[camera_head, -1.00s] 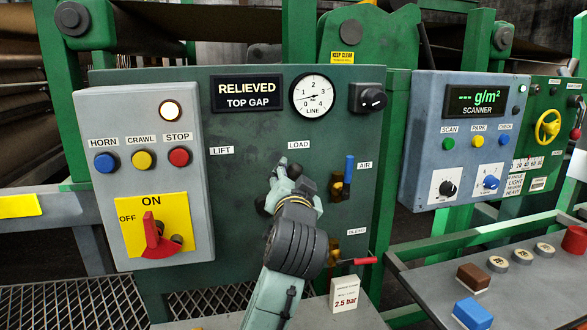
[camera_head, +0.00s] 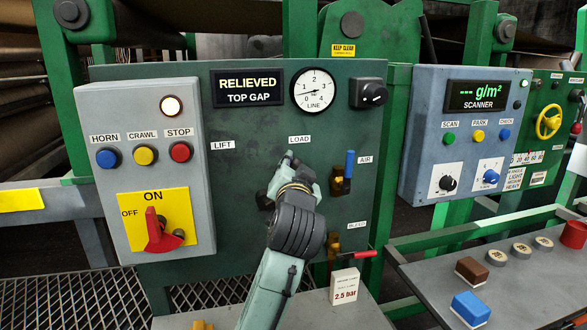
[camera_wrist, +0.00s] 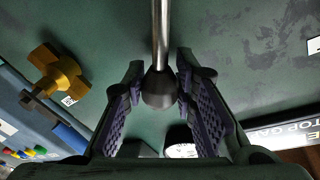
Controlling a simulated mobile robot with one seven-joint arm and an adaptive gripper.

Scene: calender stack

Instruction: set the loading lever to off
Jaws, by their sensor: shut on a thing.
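The loading lever shows in the wrist view as a bright metal rod with a dark knob (camera_wrist: 159,90). My gripper (camera_wrist: 163,80) has its ridged fingers on both sides of the knob and is shut on it. In the head view my gripper (camera_head: 273,178) is at the green panel (camera_head: 235,245), below and between the LIFT label (camera_head: 222,145) and the LOAD label (camera_head: 299,139). There my gripper and wrist hide the lever, and I see no off label beside it. The panel display (camera_head: 248,91) reads RELIEVED, TOP GAP.
A grey box (camera_head: 110,205) at left carries buttons and a red ON/OFF switch (camera_head: 160,232). A blue-handled air valve (camera_head: 348,166) and red-handled bleed valve (camera_head: 366,254) are close right of my arm. A 2.5 bar card (camera_head: 344,286) stands below.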

